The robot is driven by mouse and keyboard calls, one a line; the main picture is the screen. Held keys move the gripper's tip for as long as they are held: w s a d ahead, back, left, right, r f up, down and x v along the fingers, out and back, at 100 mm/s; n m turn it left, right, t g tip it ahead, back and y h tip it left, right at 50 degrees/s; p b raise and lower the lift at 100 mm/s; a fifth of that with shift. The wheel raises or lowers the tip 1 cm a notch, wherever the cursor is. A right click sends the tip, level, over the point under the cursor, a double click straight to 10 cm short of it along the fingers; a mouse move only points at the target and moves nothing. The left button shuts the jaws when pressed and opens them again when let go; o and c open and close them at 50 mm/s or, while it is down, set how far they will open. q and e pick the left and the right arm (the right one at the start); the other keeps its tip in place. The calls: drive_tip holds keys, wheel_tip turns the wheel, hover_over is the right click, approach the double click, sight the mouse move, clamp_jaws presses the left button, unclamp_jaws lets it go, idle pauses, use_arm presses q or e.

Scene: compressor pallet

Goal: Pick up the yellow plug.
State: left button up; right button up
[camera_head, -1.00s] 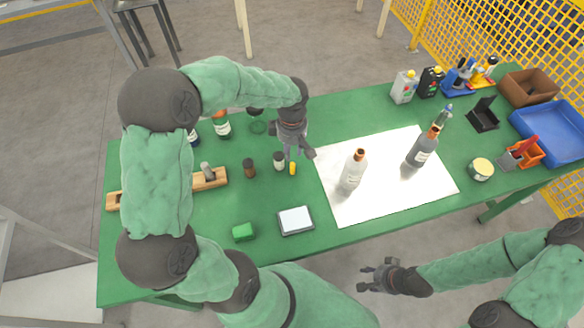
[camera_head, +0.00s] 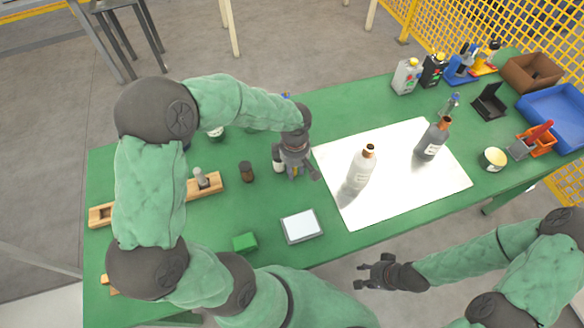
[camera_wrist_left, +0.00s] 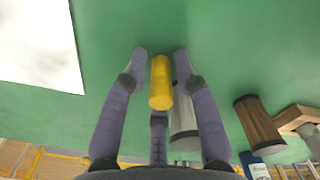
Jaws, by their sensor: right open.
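The yellow plug (camera_wrist_left: 160,82) is a small upright cylinder on the green table, seen in the left wrist view between my left gripper's fingers. My left gripper (camera_wrist_left: 161,54) is open, with a finger on each side of the plug and a narrow gap to each. In the head view my left gripper (camera_head: 297,174) is low over the table and mostly hides the plug. My right gripper (camera_head: 364,274) is open and empty, in front of the table's near edge.
A grey-white cylinder (camera_wrist_left: 184,125) stands close behind the plug, with a brown cylinder (camera_head: 246,172) to its left in the head view. A white sheet (camera_head: 400,200) with two bottles lies to the right. A white-topped pad (camera_head: 301,225) lies nearer.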

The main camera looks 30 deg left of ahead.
use_arm(q)
clamp_jaws()
drive_tip(key=shift+r, duration=0.2)
